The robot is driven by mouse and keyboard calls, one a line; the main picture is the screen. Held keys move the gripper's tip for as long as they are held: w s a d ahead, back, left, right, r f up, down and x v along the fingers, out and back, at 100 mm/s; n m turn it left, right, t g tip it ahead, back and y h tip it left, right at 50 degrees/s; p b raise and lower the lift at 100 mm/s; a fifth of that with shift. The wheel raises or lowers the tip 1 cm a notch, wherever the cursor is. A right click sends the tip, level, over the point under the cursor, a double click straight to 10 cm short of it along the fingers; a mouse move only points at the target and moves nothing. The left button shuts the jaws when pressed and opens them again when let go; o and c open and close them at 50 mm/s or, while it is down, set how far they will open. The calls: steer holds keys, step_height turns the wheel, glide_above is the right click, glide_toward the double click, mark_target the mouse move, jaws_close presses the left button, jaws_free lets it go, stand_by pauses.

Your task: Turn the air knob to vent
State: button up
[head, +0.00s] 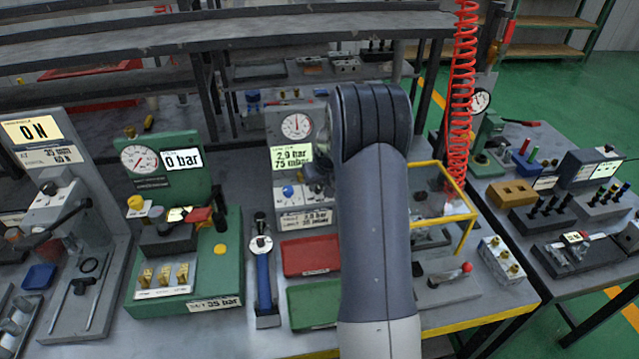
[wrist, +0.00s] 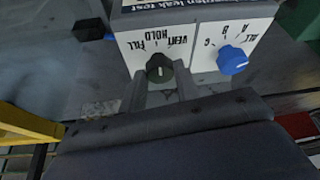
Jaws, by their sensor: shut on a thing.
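The air knob (wrist: 160,68) is a small dark round knob with a pale pointer line, on the white face of a leak test unit. Its labels VENT, HOLD and FILL appear upside down in the wrist view. The pale line looks close to upright in that view; I cannot tell which label it marks. My gripper (wrist: 162,84) is shut on the air knob, its grey fingers either side of it. In the head view the leak test unit (head: 289,157) stands mid-bench, and my arm hides the air knob there.
A blue selector knob (wrist: 232,60) sits close beside the air knob. A red tray (head: 310,255) and a green tray (head: 313,303) lie in front of the unit. A green valve block (head: 226,275) stands to the left, a yellow frame (head: 466,232) to the right.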

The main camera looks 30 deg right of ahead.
steer(key=shift+a+m, duration=0.1)
steer(key=shift+m, duration=0.2)
steer(key=shift+a+f+m+h+b, duration=0.1)
steer(key=shift+m+h+b, duration=0.35)
steer(key=shift+m, duration=0.45)
steer(key=m+h+b, duration=0.1)
steer(key=m+b, duration=0.1)
steer(key=m, duration=0.1)
steer(key=shift+w+a+f+g+b, duration=0.1)
steer(key=shift+g+b, duration=0.2)
steer(key=shift+a+m+g+h+b, duration=0.1)
steer(key=shift+m+g+h+b, duration=0.4)
steer(key=shift+m+b, duration=0.9)
steer(key=shift+r+m, duration=0.2)
steer(key=shift+m, duration=0.2)
steer(key=o, duration=1)
steer(key=v, duration=1)
steer(key=shift+a+r+b, duration=0.15)
steer(key=shift+r+b, duration=0.2)
